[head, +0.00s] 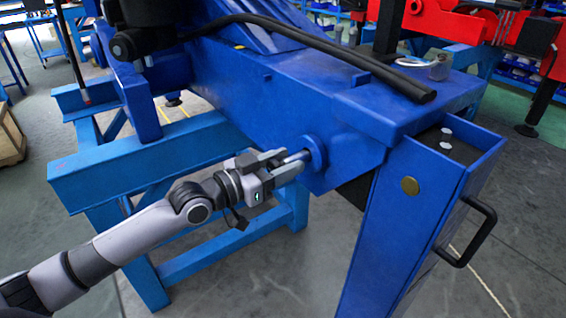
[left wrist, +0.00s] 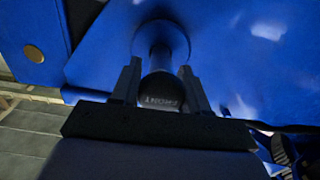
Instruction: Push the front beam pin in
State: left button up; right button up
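The front beam pin (head: 294,157) is a dark grey cylinder that sticks out of a round blue boss (head: 316,153) on the side of the blue beam (head: 265,110). In the left wrist view the pin's dark end face (left wrist: 162,92) points at the camera and bears small pale lettering. My left gripper (head: 286,163) is at the pin, one finger on each side. The depth of the pin inside the boss is hidden. My right gripper is out of view.
A blue box-shaped leg (head: 410,215) with a black handle (head: 470,235) and a brass disc (head: 410,185) stands right of the pin. A light blue stand (head: 135,160) is behind my left arm. A black hose (head: 330,50) runs over the beam.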

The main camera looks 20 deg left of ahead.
aim_at(315, 150)
pick_arm(q)
grip_shut()
jog(key=shift+b+x, duration=1)
jog(key=shift+x, duration=1.4)
jog(key=shift+r, duration=0.15)
jog(key=o, duration=0.6)
grip_release()
jog(key=o, duration=0.5)
jog(key=shift+w+d, duration=0.1)
jog(key=shift+c, duration=0.2)
